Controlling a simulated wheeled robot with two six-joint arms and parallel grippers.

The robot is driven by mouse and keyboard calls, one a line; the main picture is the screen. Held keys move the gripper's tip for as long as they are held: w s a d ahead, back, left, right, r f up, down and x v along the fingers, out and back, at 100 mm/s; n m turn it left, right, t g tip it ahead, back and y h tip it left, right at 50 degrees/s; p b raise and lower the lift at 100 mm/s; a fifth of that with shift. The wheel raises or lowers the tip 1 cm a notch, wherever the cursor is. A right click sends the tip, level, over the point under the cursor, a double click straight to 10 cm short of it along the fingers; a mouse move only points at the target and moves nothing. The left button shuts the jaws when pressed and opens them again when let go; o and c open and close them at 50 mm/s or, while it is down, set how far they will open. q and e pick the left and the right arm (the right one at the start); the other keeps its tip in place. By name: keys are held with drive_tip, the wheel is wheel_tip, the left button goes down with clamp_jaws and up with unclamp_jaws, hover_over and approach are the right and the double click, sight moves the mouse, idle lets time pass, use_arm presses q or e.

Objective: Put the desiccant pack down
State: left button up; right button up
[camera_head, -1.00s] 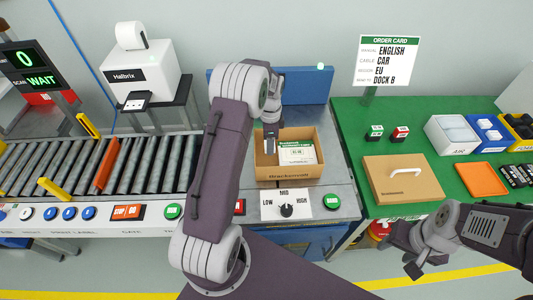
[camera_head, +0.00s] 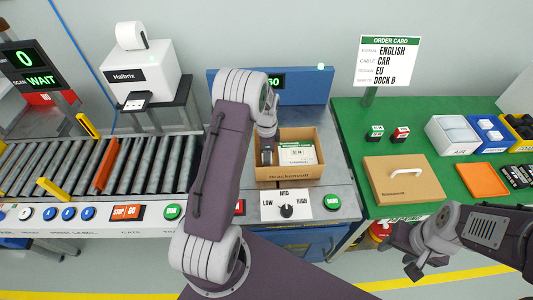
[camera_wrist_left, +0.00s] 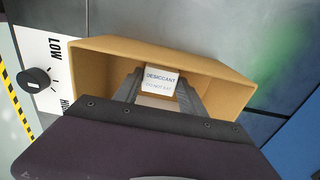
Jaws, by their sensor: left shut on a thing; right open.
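My left gripper (camera_wrist_left: 160,95) is shut on a small white pack marked DESICCANT (camera_wrist_left: 160,78), seen in the left wrist view. In the head view the left gripper (camera_head: 267,158) reaches down into the left side of an open cardboard box (camera_head: 290,172); the pack is hidden there. A white and green printed item (camera_head: 298,153) lies in the box to the right of the gripper. The left wrist view shows the box walls (camera_wrist_left: 225,75) around the fingers. Whether the pack touches the box floor I cannot tell. My right gripper (camera_head: 412,271) is open and empty at the lower right.
A dial panel (camera_head: 287,205) and green button (camera_head: 331,201) stand in front of the box. A blue display housing (camera_head: 305,88) is behind it. The roller conveyor (camera_head: 60,165) is left. The green table (camera_head: 353,135) holds bins, a brown lid (camera_head: 403,180) and an orange tray (camera_head: 482,180).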

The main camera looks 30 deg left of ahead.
use_arm(q)
drive_tip(key=shift+f, duration=0.35)
drive_tip(key=o, duration=1.3)
drive_tip(key=shift+r, duration=0.3)
wheel_tip(320, 180, up, 13)
drive_tip(key=p, duration=0.1)
drive_tip(key=s+d+n, duration=0.3)
drive_tip(key=s+n, duration=0.1)
drive_tip(key=s, duration=0.2)
drive_tip(key=s+d+f+n, duration=0.1)
drive_tip(key=s+d+n, duration=0.3)
drive_tip(key=s, duration=0.2)
drive_tip(key=s+d+n+t, duration=0.1)
drive_tip(key=s+d+n, duration=0.3)
drive_tip(key=s, duration=0.2)
drive_tip(key=shift+s+f, duration=0.15)
drive_tip(key=shift+s, duration=0.05)
